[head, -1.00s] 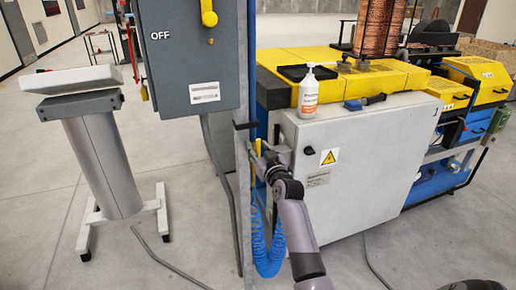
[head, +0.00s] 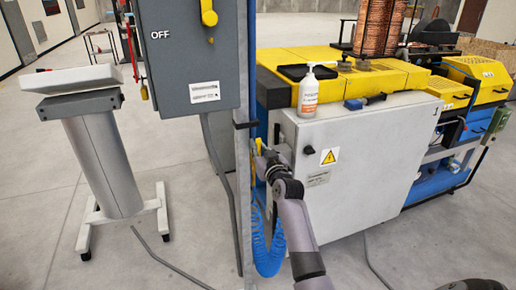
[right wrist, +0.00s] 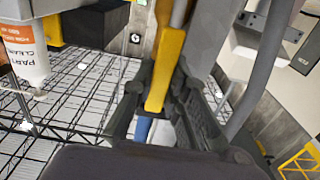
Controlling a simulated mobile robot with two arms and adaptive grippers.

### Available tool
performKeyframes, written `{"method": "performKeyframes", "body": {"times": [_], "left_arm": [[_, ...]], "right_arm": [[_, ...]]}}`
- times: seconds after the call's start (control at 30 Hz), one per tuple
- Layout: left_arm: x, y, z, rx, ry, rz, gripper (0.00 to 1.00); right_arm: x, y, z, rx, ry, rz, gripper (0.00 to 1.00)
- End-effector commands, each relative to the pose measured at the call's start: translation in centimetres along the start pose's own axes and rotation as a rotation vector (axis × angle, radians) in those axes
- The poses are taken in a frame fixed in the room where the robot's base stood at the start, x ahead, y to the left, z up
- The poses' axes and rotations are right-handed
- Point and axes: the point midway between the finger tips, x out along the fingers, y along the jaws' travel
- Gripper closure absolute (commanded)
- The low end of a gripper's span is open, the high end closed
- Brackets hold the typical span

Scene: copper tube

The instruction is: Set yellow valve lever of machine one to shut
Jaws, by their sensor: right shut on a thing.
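The yellow valve lever (head: 258,144) is on the blue upright pipe beside the grey OFF cabinet in the head view. Only a small part shows there, behind my right gripper (head: 263,160). In the right wrist view the yellow lever (right wrist: 159,82) runs lengthwise between the two dark fingers of my right gripper (right wrist: 164,84), which are shut on it. The far end of the lever and the valve body are not clear to see. My left gripper is not in view.
The grey OFF cabinet (head: 190,60) hangs left of the pipe. A coiled blue hose (head: 268,255) hangs below my gripper. The light machine cabinet (head: 365,160) stands close on the right, with a white bottle (head: 308,97) on top. Open floor lies at the front left.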

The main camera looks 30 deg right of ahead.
Motion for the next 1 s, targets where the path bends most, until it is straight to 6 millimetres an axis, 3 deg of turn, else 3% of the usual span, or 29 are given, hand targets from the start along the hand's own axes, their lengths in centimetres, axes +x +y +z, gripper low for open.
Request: {"method": "performKeyframes", "body": {"times": [0.57, 1.0], "left_arm": [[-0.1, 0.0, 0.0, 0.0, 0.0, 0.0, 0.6], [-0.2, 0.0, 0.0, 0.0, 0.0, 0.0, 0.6]], "right_arm": [[0.0, 0.3, 0.0, 0.035, -0.001, 0.001, 1.0], [0.0, 2.5, 0.5, 0.345, -0.002, 0.001, 1.0]]}}
